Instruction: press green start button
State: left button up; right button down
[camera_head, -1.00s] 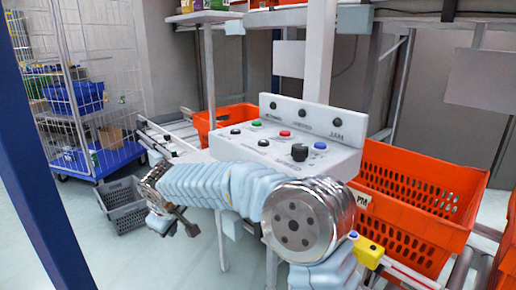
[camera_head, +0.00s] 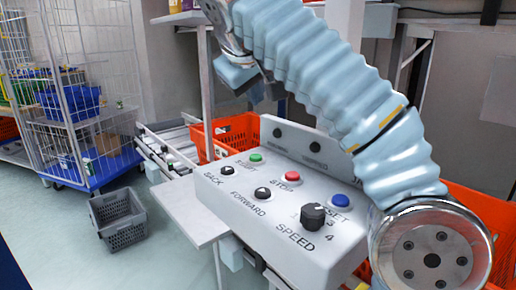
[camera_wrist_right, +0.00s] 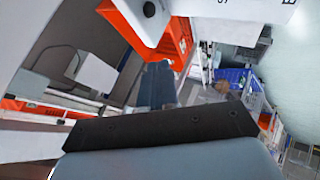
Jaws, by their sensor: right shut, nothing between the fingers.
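The white control box (camera_head: 235,205) stands in the middle of the head view. Its green START button (camera_head: 256,158) is on the top face towards the back, left of the red STOP button (camera_head: 292,177). My right arm arches over the box from the lower right. My right gripper (camera_head: 256,95) is shut and empty, above and behind the green button and apart from it; its tips are partly hidden by the wrist. In the right wrist view, the dark fingers (camera_wrist_right: 155,88) point away over the floor area. My left gripper is not in view.
A blue RESET button (camera_head: 339,200), black BACK button (camera_head: 227,169), black FORWARD button (camera_head: 262,193) and black SPEED knob (camera_head: 313,216) share the box top. An orange tote (camera_head: 222,136) is behind. A grey crate (camera_head: 118,218) and wire cage cart (camera_head: 85,110) stand left.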

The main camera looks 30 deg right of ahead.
jog(key=b, duration=0.4)
send_over(254, 159)
notch_tip(254, 159, down, 6)
jog(key=shift+f, duration=0.25)
jog(key=shift+f+b, duration=0.85)
jog(key=shift+f, duration=0.35)
dwell(1.0)
jog(key=shift+f, duration=0.4)
